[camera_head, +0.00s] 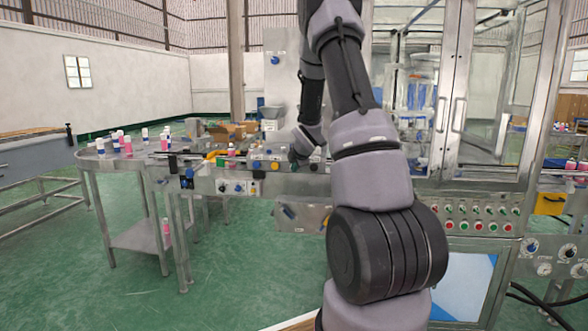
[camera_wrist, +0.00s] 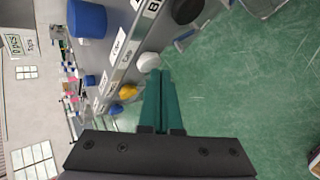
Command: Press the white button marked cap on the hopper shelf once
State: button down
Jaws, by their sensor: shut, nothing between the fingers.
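In the wrist view, the white button (camera_wrist: 148,62) is a round dome on the edge of the grey hopper shelf (camera_wrist: 120,76), beside a label reading "Cap" (camera_wrist: 127,57). My gripper (camera_wrist: 157,72) has its two green fingers closed together and holds nothing. Its fingertips are right at the lower edge of the white button in this view. I cannot tell whether they touch it. In the head view, my gripper (camera_head: 294,157) is partly hidden by my arm, low at the shelf, and the white button cannot be made out.
Yellow (camera_wrist: 128,91) and blue (camera_wrist: 116,109) buttons sit along the same edge, with a black one (camera_wrist: 187,10) on the other side. A large blue cylinder (camera_wrist: 87,18) stands on the shelf. A round table (camera_head: 95,155) with several bottles is at the left.

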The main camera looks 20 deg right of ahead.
jog(key=shift+w+d, duration=0.3)
jog(key=shift+w, duration=0.15)
dwell(0.5)
jog(key=shift+s+a, duration=0.1)
jog(key=shift+s, duration=0.05)
jog(key=shift+s+a, duration=0.45)
jog(key=shift+s, duration=0.2)
jog(key=shift+s+a, duration=0.7)
jog(key=shift+s, duration=0.35)
jog(key=shift+s+a, duration=0.7)
jog(key=shift+s, duration=0.3)
jog(key=shift+r, duration=0.1)
